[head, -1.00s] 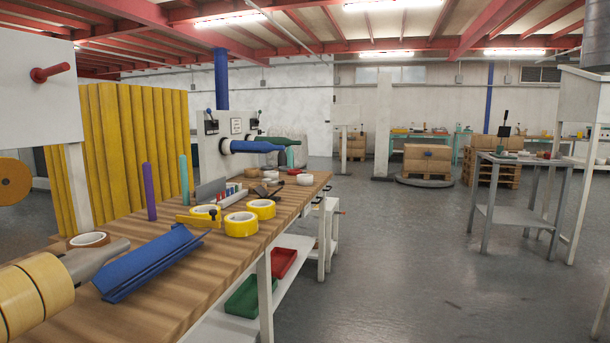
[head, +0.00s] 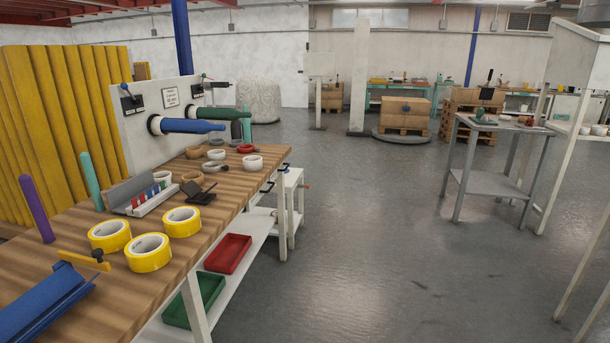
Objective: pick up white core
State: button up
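Small white rings that look like cores lie on the wooden workbench (head: 112,262). One white ring (head: 252,162) is near the bench's far right end. Another white ring (head: 216,155) is to its left, and a further white ring (head: 162,178) is partly hidden behind a grey rack. I cannot tell which one is the white core. My gripper is not in view.
Yellow tape rolls (head: 148,252), a blue trough (head: 42,303) and a grey rack (head: 138,195) with coloured pieces are on the bench. Blue (head: 192,126) and green (head: 220,113) spindles stick out over it. Red (head: 228,252) and green (head: 195,299) trays sit below.

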aim_at(252, 163)
jog(key=i+z, duration=0.35)
jog(key=i, duration=1.6)
jog(key=i+l+u, duration=0.25)
jog(key=i+u, duration=0.2)
jog(key=i, duration=0.35)
jog(key=i+l+u, duration=0.4)
jog(key=i, duration=0.35)
jog(key=i+l+u, duration=0.45)
jog(key=i+l, duration=0.2)
jog(key=l, duration=0.2)
